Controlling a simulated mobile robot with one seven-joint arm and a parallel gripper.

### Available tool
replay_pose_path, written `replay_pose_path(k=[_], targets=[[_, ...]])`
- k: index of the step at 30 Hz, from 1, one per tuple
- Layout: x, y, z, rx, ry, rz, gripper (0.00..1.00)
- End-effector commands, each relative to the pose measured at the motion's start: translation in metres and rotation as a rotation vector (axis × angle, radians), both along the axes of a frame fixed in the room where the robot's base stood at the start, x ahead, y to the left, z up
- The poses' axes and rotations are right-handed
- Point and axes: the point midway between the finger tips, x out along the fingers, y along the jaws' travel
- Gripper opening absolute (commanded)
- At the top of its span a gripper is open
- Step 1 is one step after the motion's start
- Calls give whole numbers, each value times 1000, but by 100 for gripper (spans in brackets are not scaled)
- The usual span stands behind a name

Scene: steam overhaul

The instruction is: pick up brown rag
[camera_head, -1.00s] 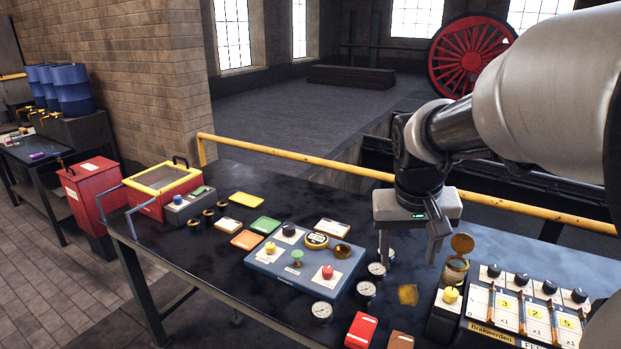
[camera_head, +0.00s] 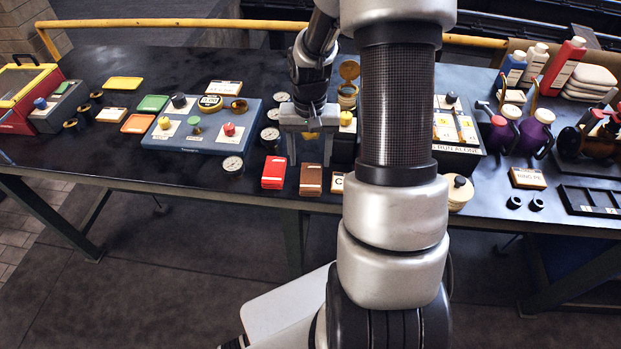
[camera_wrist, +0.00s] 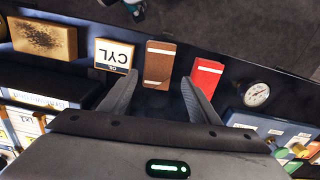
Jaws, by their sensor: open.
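The brown rag (camera_head: 311,180) is a flat folded piece with a pale band, lying near the table's front edge. It also shows in the wrist view (camera_wrist: 160,62), just beyond my fingertips and roughly in line with the gap between them. My gripper (camera_head: 310,161) is open and empty, pointing down just behind the rag in the head view. Its two fingers show apart in the wrist view (camera_wrist: 158,82). I cannot tell the exact height of the fingertips above the table.
A red folded piece (camera_head: 273,172) lies close left of the rag. A CYL card (camera_wrist: 113,55) lies on its other side, with a stained yellow-brown block (camera_wrist: 45,40) beyond. Gauges (camera_head: 233,163) and a blue control panel (camera_head: 203,127) stand left. My arm hides part of the table.

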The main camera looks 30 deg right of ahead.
Motion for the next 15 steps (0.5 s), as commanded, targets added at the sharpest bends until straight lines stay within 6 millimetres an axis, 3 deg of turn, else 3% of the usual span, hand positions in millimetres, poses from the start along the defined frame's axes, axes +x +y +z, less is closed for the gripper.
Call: replay_pose_path(k=[8, 15], targets=[[-2, 0, -22, 0, 2, 1, 56], [-4, -1, -58, 1, 2, 1, 56]])
